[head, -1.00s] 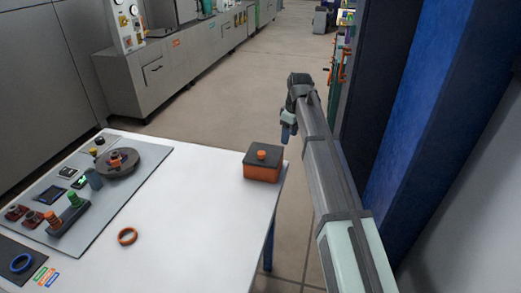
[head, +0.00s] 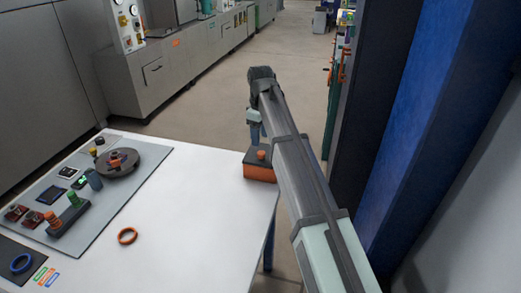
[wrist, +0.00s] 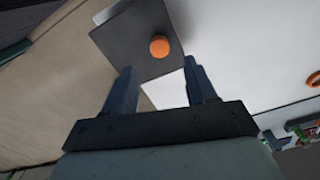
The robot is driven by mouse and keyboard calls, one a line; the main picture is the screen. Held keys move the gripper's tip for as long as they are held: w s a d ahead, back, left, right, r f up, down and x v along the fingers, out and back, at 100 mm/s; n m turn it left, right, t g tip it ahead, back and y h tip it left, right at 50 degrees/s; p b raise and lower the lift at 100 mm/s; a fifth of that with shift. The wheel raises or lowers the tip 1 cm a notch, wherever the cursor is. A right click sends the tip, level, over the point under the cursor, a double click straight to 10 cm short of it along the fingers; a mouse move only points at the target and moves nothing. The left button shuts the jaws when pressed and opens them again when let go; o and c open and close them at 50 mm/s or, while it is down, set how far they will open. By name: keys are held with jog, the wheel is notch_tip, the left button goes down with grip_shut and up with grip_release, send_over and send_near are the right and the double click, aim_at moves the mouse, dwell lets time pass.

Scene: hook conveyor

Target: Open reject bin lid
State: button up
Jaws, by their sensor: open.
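The reject bin is an orange box (head: 259,174) with a dark lid (head: 250,155) and an orange knob (head: 261,155) on top. It stands at the far right corner of the white table, and the lid is closed. My arm hides its right side in the head view. In the wrist view the lid (wrist: 128,38) and knob (wrist: 159,47) lie beyond the fingertips. My gripper (wrist: 160,78) is open and empty, with its two fingers apart and short of the knob. In the head view the gripper (head: 254,135) is just behind the bin, partly hidden by my arm.
The white table (head: 190,220) holds a grey panel (head: 110,200) with buttons and a round dark disc (head: 118,163). An orange ring (head: 127,236) and a blue ring (head: 22,263) lie nearer. A blue pillar (head: 430,120) stands to the right. The table around the orange ring is clear.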

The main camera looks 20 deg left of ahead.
aim_at(261, 152)
notch_tip(261, 152, down, 6)
jog(key=shift+f, duration=0.25)
jog(key=shift+c, duration=0.4)
grip_shut()
dwell(0.4)
